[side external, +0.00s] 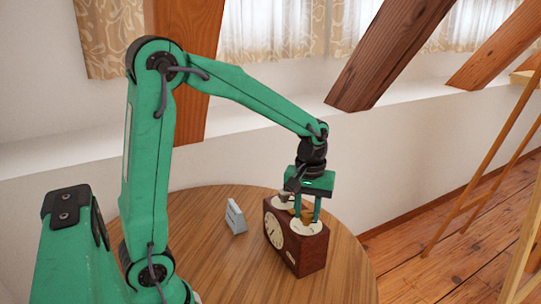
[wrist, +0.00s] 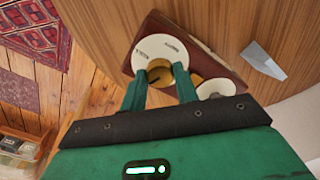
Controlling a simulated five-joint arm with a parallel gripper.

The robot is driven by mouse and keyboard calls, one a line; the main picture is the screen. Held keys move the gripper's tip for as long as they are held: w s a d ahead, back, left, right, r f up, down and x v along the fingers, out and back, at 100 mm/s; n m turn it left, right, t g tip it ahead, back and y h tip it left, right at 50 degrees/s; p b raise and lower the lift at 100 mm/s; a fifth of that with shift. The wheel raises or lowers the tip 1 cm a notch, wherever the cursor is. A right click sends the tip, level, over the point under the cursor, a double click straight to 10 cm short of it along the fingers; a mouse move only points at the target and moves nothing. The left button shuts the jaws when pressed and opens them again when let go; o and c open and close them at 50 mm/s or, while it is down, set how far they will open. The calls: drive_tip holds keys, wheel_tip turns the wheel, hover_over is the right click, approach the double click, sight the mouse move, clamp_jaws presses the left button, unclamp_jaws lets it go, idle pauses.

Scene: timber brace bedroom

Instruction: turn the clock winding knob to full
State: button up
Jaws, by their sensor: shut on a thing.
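The clock is a dark red-brown wooden box (side external: 311,250) standing on the round table, with a pale round dial (side external: 274,230) on its front. On its top are two pale discs, and a brass-coloured knob (wrist: 160,75) sits on one of them (wrist: 158,46). My gripper (side external: 306,213) points down over the clock top. In the wrist view its two green fingers (wrist: 160,88) are shut on the knob, one at each side. The second disc (wrist: 216,88) lies beside it, partly hidden by my gripper. The knob's markings are too small to read.
A small grey-white wedge-shaped block (side external: 235,216) stands on the wooden table (side external: 345,275), left of the clock; it also shows in the wrist view (wrist: 262,60). Table surface around both is clear. A sloping timber brace (side external: 385,55) rises behind.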

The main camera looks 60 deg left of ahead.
sight(307, 214)
drive_tip(key=m, duration=1.2)
drive_tip(key=shift+r+m, duration=0.1)
drive_tip(key=shift+m, duration=0.3)
drive_tip(key=o, duration=1)
drive_tip(key=shift+r, duration=3.9)
